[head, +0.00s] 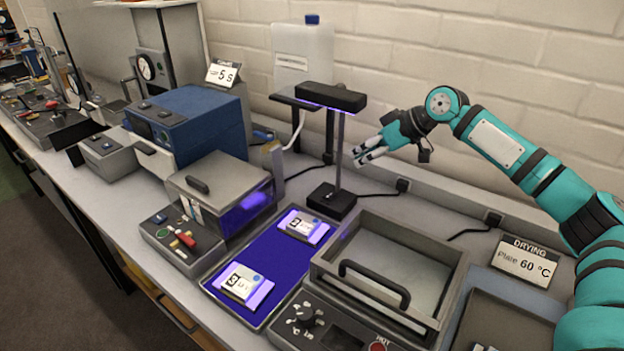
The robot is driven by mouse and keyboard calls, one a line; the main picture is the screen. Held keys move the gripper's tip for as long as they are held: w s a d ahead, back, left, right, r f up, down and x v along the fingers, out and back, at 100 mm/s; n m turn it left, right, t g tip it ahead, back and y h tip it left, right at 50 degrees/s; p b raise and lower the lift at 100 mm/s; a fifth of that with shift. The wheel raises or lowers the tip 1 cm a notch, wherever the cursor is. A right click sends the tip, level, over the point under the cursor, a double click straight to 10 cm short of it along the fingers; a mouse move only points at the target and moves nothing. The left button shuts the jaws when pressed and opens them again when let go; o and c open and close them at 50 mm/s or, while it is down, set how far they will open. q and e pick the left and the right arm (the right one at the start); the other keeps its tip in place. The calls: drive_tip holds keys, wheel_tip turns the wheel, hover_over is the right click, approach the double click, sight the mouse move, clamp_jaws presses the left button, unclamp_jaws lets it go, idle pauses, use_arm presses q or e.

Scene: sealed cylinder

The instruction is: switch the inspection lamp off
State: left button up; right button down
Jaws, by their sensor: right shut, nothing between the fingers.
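The inspection lamp (331,97) stands near the wall: a black bar-shaped head on a thin grey post, over a black base (331,200). It appears lit, with a violet glow under the head and on the blue mat. A small light mark shows on top of the base; I cannot tell whether it is a switch. My right gripper (362,157) is just right of the post in the picture, above the base, pointing left. It is shut and empty. I cannot tell whether it touches the post. My left gripper is not in view.
The blue mat (262,252) in front of the lamp holds two labelled items. A grey lidded box (222,190) stands left of it, and a drying plate with a black handle (375,282) right of it. Cables run along the wall behind. A white container (303,60) stands behind the lamp.

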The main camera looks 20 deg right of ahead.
drive_tip(key=p, duration=0.2)
hover_over(329, 196)
drive_tip(key=f, duration=0.5)
drive_tip(key=shift+s+d+f, duration=0.15)
drive_tip(key=shift+d+f, duration=0.15)
drive_tip(key=shift+f, duration=0.1)
drive_tip(key=f, duration=0.1)
drive_tip(key=f+p, duration=0.1)
drive_tip(key=f, duration=0.1)
drive_tip(key=shift+w+a+f, duration=0.2)
drive_tip(key=shift+a+f, duration=0.15)
drive_tip(key=shift+s+f, duration=0.1)
drive_tip(key=shift+f, duration=0.45)
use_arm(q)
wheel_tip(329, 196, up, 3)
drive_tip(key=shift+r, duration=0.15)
use_arm(e)
drive_tip(key=shift+f, duration=0.1)
